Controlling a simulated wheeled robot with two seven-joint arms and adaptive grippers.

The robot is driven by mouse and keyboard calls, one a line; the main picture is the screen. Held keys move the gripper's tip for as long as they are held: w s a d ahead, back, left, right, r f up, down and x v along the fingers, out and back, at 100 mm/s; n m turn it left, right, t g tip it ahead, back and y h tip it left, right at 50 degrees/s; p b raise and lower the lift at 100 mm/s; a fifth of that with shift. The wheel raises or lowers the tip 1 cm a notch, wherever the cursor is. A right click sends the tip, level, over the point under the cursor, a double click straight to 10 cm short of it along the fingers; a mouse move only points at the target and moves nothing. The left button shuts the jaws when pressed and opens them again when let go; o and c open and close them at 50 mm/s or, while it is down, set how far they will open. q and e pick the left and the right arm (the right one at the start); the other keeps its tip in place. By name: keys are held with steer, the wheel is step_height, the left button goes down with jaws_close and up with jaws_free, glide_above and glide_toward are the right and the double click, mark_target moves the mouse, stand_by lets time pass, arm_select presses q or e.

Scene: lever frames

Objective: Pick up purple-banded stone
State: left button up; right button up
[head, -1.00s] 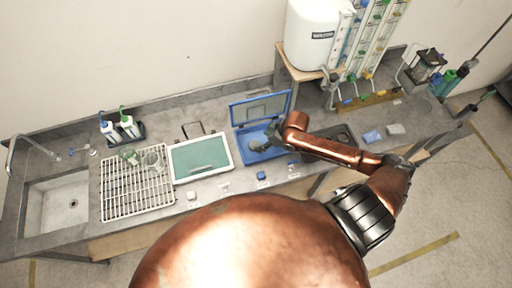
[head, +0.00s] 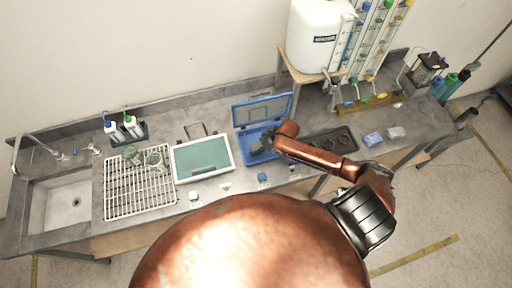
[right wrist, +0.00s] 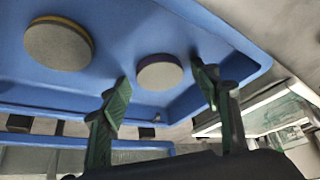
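In the right wrist view, a round grey stone with a thin dark purplish band (right wrist: 160,74) lies on the floor of the blue case (right wrist: 115,25). My right gripper (right wrist: 162,90) is open, with one green-padded finger on each side of this stone in the picture. I see gaps between the fingers and the stone, and nothing is held. A second round stone with a yellow-brown band (right wrist: 58,45) lies to the left in the same case. In the head view my right gripper (head: 259,147) is over the blue case (head: 262,126), whose lid stands open; the stones cannot be made out there. My left gripper is out of view.
The case's raised walls surround the stones. A teal-topped white tray (head: 203,158) and a wire rack (head: 138,190) stand left of the case. A dark tray (head: 330,141) lies to its right. A small blue block (head: 262,177) sits in front.

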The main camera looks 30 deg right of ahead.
steer(key=c, duration=1.1)
steer(key=shift+r, duration=0.1)
